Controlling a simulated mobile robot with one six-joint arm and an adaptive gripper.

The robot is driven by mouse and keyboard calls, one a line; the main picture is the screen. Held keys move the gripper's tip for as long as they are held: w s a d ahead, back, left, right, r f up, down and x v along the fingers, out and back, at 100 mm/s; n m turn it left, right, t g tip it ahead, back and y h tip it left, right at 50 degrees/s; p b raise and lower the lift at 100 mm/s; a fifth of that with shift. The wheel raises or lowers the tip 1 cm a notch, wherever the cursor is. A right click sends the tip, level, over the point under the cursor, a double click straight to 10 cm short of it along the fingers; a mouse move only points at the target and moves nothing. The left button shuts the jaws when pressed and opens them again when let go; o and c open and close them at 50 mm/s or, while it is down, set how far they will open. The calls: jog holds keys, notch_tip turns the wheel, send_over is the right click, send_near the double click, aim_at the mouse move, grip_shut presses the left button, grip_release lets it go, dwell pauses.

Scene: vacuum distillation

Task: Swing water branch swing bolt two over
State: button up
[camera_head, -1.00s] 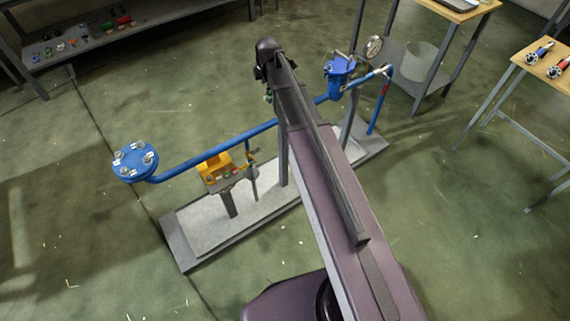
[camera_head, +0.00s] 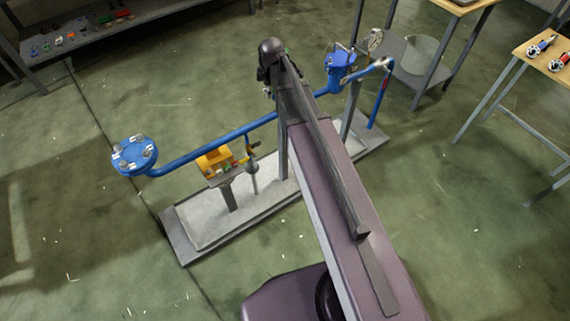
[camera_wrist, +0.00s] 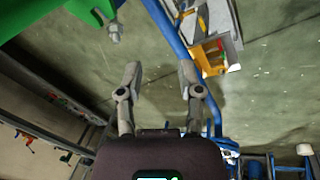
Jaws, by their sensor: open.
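In the wrist view, a metal bolt with a nut (camera_wrist: 113,33) hangs at the edge of a green part (camera_wrist: 70,18) at the upper left. I cannot tell which numbered swing bolt it is. My gripper (camera_wrist: 158,76) is open and empty, its two grey fingers spread apart. The bolt lies above and left of the left fingertip in the picture, apart from it. In the head view my arm hides the gripper and most of the green part.
A blue pipe (camera_head: 215,146) runs from a round bolted blue flange (camera_head: 135,156) to a blue vessel (camera_head: 340,66) above a grey base (camera_head: 200,235). A yellow box (camera_head: 213,160) sits below the pipe. A shelf (camera_head: 150,14) and table (camera_head: 545,68) stand beyond clear floor.

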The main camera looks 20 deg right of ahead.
jog(key=s+f+m+g+b, duration=0.3)
jog(key=s+f+m+b, duration=1.1)
jog(key=s, duration=0.6)
jog(key=shift+f+m, duration=0.7)
jog(key=shift+s+a, duration=0.1)
